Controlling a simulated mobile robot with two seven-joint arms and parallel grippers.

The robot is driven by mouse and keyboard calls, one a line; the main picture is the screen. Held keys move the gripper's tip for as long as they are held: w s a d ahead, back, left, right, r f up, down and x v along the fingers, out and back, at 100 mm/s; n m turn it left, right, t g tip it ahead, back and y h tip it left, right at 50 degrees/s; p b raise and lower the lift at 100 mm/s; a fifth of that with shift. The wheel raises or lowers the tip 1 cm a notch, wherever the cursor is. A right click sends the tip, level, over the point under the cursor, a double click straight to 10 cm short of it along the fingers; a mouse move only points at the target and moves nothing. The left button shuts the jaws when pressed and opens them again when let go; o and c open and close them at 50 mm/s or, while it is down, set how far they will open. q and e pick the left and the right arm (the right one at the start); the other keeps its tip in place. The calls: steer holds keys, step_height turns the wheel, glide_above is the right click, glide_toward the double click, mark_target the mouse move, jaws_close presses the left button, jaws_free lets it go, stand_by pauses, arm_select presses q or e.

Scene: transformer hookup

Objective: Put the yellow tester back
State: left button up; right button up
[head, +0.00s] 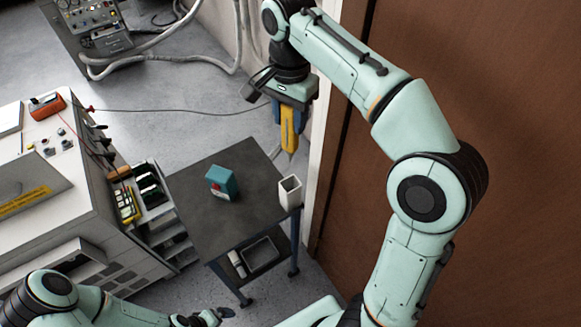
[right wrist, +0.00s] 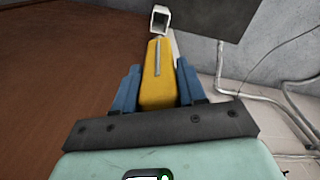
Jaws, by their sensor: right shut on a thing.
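The yellow tester (head: 289,134) is held in my right gripper (head: 288,118), high above the floor beyond the cart's right side. The tester hangs down with its narrow end lowest. In the right wrist view the yellow tester (right wrist: 157,80) sits between the two blue fingers of my right gripper (right wrist: 158,92), which is shut on it. A white open-topped square holder (head: 289,192) stands at the cart's right edge, apart from the tester. In the right wrist view the holder (right wrist: 159,19) shows just past the tester's far end. My left gripper (head: 208,317) is low at the bottom edge, partly cut off.
The dark cart top (head: 225,230) carries a teal box (head: 222,182) and is otherwise mostly bare. A tray (head: 261,254) is on its lower shelf. A grey cabinet (head: 75,190) with an orange-red meter (head: 47,106) stands left. A brown wall (head: 500,90) rises close to my right arm.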

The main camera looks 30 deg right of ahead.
glide_toward(290, 162)
step_height(290, 162, down, 5)
steer(key=shift+w+d+f, duration=0.1)
steer(key=shift+d+f, duration=0.05)
steer(key=shift+f, duration=0.05)
step_height(290, 162, down, 5)
steer(key=shift+b, duration=0.5)
arm_select(q)
steer(key=shift+s+f, duration=0.65)
steer(key=shift+s, duration=0.15)
arm_select(e)
steer(key=o, duration=1.1)
steer(key=shift+o, duration=0.2)
